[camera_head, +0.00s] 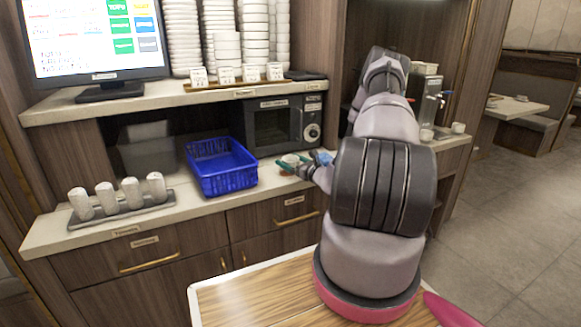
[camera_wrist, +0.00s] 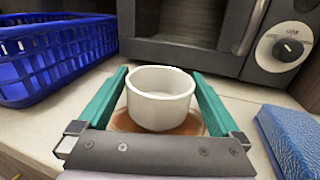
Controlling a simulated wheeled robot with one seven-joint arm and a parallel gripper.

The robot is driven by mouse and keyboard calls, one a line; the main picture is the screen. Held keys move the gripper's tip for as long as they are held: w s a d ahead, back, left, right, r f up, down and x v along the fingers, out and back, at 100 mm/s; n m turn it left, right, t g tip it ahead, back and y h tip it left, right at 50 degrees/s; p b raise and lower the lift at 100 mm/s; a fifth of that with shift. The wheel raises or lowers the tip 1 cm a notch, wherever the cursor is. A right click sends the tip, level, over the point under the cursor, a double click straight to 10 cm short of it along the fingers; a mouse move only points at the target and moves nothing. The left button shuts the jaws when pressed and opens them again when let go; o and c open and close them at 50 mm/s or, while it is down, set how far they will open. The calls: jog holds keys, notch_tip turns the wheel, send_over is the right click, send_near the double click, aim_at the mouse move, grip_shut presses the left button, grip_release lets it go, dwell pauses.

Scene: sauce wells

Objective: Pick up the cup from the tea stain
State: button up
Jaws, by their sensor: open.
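A white cup (camera_wrist: 160,98) stands upright on a brown tea stain (camera_wrist: 122,122) on the counter, in the wrist view. The stain shows around the cup's base. My gripper (camera_wrist: 160,84) is open, with one green finger on each side of the cup. A narrow gap shows at the cup's right; on the left I cannot tell whether the finger touches. In the head view my gripper (camera_head: 294,166) is at the counter in front of the microwave, and my arm hides part of that area.
A blue basket (camera_wrist: 60,58) is left of the cup, and a blue folded cloth (camera_wrist: 292,138) lies at its right. The microwave (camera_head: 277,124) stands just behind. A tray of rolled towels (camera_head: 122,206) is at the counter's left. The counter edge is in front.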

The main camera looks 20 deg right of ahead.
jog(key=shift+x, duration=0.9)
jog(key=c, duration=1.2)
